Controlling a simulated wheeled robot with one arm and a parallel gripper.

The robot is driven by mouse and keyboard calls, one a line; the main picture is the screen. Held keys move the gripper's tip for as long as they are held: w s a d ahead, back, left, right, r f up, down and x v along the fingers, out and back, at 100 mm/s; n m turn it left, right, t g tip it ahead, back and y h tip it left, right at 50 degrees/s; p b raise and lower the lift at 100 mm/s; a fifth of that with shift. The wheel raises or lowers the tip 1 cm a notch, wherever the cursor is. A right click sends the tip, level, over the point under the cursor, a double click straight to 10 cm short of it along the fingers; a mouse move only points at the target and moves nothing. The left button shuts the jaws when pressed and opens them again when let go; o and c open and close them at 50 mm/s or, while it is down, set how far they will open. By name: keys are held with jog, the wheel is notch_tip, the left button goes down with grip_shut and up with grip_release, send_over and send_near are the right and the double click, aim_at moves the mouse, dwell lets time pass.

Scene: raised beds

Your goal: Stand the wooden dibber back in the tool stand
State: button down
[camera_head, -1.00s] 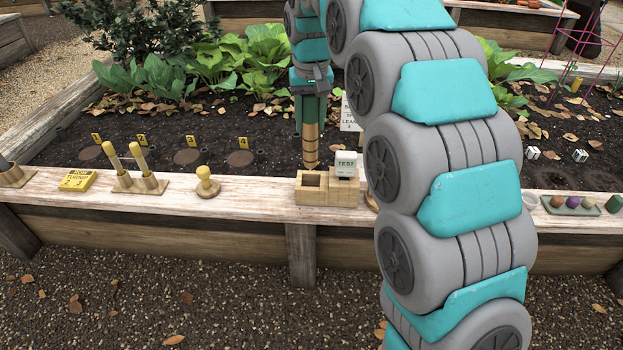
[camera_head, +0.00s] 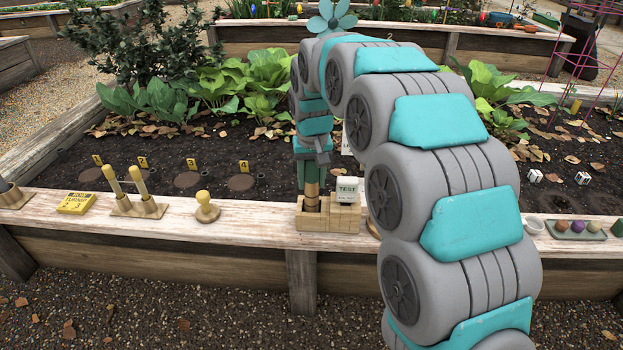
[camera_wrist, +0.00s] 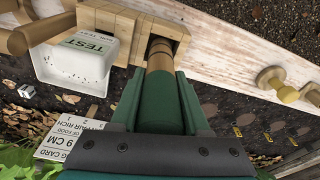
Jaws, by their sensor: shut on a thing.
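The wooden dibber (camera_head: 312,190) has a brown lower shaft with dark bands. It stands about upright, with its lower end inside the square opening of a pale wooden block (camera_head: 333,222) on the bed's front ledge. In the wrist view the dibber (camera_wrist: 159,58) enters the opening of the block (camera_wrist: 118,22), and its tip is hidden inside. My gripper (camera_head: 310,174) is shut on the dibber's upper part, just above the block; its green fingers (camera_wrist: 162,88) flank the shaft in the wrist view. I cannot tell whether the tip touches the bottom.
A white TEST container (camera_head: 347,190) stands right beside the opening. Left along the ledge are a round-knobbed wooden piece (camera_head: 206,207), a holder with two upright handles (camera_head: 140,209) and a yellow block (camera_head: 76,203). A tray of coloured balls (camera_head: 577,229) lies right.

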jog(key=shift+f, duration=0.1)
jog(key=shift+c, duration=1.9)
grip_release()
jog(key=r, duration=0.4)
jog(key=s+r, duration=0.1)
jog(key=r, duration=0.7)
jog(key=shift+s+d+r, duration=0.1)
jog(key=shift+s+r, duration=0.05)
jog(key=shift+s, duration=0.1)
jog(key=s+d+f+m+g, duration=0.1)
jog(key=s+d+f, duration=0.1)
jog(key=s+d, duration=0.6)
jog(key=s+d+f+g, duration=0.15)
jog(key=s+d, duration=0.25)
jog(key=s, duration=0.7)
jog(key=s+d+f, duration=0.2)
jog(key=s+f, duration=0.2)
jog(key=s, duration=0.6)
jog(key=s+d+f+m, duration=0.1)
jog(key=s+d+f, duration=0.2)
jog(key=s, duration=0.7)
notch_tip(320, 180, down, 2)
jog(key=shift+s+g, duration=0.3)
jog(key=shift+g, duration=0.05)
jog(key=shift+d, duration=0.1)
